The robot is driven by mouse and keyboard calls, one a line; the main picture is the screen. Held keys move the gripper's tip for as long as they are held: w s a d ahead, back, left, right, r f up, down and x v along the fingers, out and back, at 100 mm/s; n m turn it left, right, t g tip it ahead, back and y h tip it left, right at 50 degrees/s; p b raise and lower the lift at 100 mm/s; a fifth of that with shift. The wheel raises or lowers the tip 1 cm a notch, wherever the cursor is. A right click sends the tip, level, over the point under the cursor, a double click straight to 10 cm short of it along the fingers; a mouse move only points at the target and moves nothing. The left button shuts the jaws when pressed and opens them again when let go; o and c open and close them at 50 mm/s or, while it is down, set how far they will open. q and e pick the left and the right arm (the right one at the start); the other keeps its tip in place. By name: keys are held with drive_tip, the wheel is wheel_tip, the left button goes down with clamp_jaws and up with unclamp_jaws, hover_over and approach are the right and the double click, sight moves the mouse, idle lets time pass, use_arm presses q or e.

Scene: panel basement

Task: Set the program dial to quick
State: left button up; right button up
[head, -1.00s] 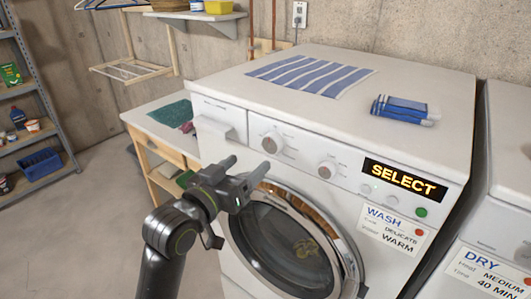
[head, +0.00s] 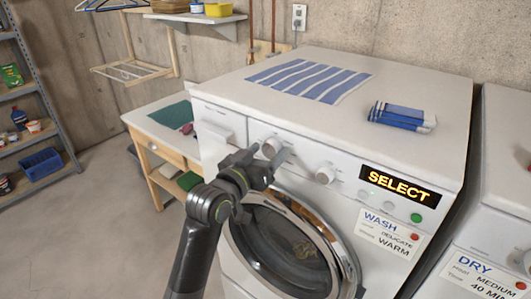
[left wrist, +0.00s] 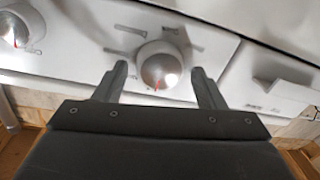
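The white washer (head: 390,95) has two round knobs on its front panel. The left knob (head: 270,146) is next to the drawer, and the right knob (head: 325,173) is nearer the display. My left gripper (head: 268,153) is open in front of the left knob. In the left wrist view the left knob (left wrist: 160,66) shows a red pointer mark between my two spread fingers (left wrist: 161,80), with no clear contact. Marks around it are too blurred to read. The right knob (left wrist: 18,30) shows at the upper left there. The display (head: 399,186) reads SELECT. My right gripper is out of view.
A detergent drawer (head: 217,130) is left of the knobs. The round door (head: 290,245) is below. A green button (head: 416,217) and a WASH card (head: 388,231) reading DELICATE and WARM are at right. A dryer (head: 503,200) stands beside the washer.

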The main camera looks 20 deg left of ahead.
use_arm(q)
drive_tip(key=c, duration=0.8)
